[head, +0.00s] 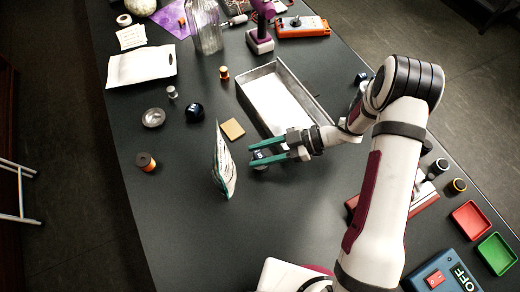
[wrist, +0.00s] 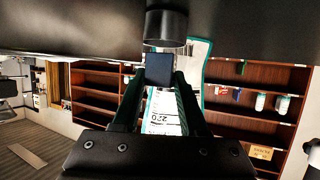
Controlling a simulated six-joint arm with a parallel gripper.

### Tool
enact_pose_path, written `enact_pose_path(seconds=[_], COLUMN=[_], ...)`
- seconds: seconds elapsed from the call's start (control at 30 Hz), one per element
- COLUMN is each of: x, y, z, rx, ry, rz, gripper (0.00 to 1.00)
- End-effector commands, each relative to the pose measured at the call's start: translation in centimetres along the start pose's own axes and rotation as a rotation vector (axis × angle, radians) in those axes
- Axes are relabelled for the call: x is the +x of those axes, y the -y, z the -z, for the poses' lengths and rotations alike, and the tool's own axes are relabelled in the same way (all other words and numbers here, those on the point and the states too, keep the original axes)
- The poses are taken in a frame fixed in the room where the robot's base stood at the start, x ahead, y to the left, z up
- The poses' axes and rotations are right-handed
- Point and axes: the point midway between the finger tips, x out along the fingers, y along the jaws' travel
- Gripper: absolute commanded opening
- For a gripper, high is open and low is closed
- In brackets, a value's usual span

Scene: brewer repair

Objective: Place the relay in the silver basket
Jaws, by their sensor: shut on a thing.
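My gripper (head: 266,154) has teal fingers and is shut on a small dark blue block, which looks like the relay (head: 258,155). The relay also shows in the wrist view (wrist: 158,68), between the two fingertips. My gripper is low over the dark table, just outside the near end of the silver basket. The silver basket (head: 272,102) is a long open metal tray with a pale floor, lying behind my gripper; it looks empty. A small grey round thing (head: 261,167) shows just under the fingertips; I cannot tell whether it touches the relay.
A teal-edged printed sheet or pouch (head: 223,168) stands upright just left of my gripper. A tan square (head: 233,129) lies between it and the basket. A glass jar (head: 206,30) and a purple tool (head: 261,30) stand beyond. The table's left front is clear.

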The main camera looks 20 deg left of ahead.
Motion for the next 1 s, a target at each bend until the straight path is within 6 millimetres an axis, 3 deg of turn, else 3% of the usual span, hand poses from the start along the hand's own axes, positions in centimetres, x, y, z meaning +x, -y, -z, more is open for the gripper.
enact_pose_path(seconds=[0.03,0.07,0.2,0.27,0.87,1.0], x=[0.0,0.0,0.0,0.0,-0.1,-0.9], y=[0.0,0.0,0.0,0.0,0.0,0.0], z=[0.0,0.0,0.0,0.0,0.1,2.2], rx=[0.000,0.000,0.000,0.000,0.000,-0.004], ry=[0.000,0.000,0.000,0.000,0.000,0.001], rz=[0.000,0.000,0.000,0.000,0.000,-0.001], gripper=[0.00,0.44,0.69,0.77,0.77,0.77])
